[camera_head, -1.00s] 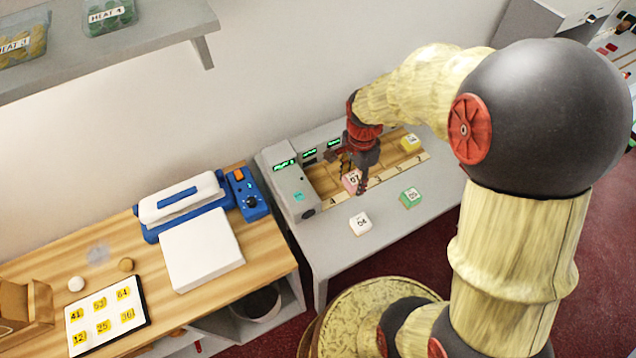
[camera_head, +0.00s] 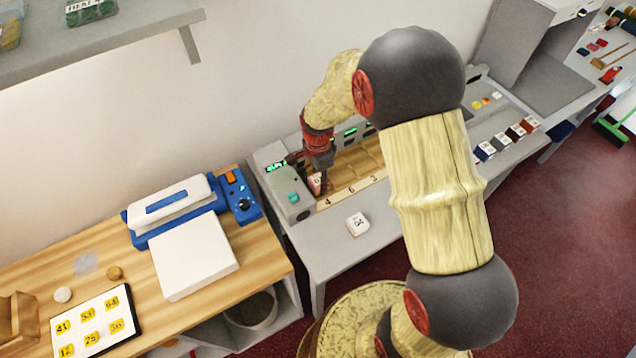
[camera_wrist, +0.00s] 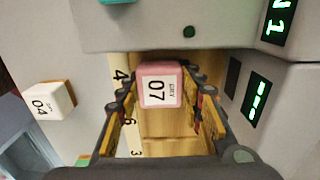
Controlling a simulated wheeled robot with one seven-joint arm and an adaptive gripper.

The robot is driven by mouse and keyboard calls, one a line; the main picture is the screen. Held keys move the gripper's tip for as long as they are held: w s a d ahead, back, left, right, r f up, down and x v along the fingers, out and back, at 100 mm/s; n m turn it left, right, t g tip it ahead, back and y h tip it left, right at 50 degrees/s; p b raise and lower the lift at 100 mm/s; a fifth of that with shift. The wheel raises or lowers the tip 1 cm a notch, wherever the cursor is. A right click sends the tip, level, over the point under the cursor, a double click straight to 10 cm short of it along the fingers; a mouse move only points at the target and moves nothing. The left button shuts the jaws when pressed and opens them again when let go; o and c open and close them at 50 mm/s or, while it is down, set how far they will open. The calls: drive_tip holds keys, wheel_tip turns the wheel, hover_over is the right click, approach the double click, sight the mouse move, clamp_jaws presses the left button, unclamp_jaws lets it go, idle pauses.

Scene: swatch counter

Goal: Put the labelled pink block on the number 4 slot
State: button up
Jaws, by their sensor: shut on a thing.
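The pink block (camera_head: 315,183), with a white label reading 07 in the wrist view (camera_wrist: 160,88), is between the fingers of my gripper (camera_head: 321,181), which is shut on it. In the wrist view, my gripper's fingers (camera_wrist: 160,99) lie along both sides of the block. The number 4 (camera_head: 328,202) is printed on the pale strip at the left end of the wooden slot tray (camera_head: 366,157). The block is at that end, just behind the 4. I cannot tell whether it touches the slot floor. The 4 also shows beside the block in the wrist view (camera_wrist: 120,75).
A white block labelled 04 (camera_head: 358,224) sits on the grey counter in front of the tray. The grey machine housing (camera_head: 285,189) stands close on the tray's left, with green displays (camera_head: 351,132) behind. Several dark and red blocks (camera_head: 500,142) stand further right.

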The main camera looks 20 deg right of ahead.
drive_tip(key=shift+f, duration=0.2)
drive_tip(key=shift+f, duration=0.2)
drive_tip(key=o, duration=1)
drive_tip(key=shift+o, duration=0.7)
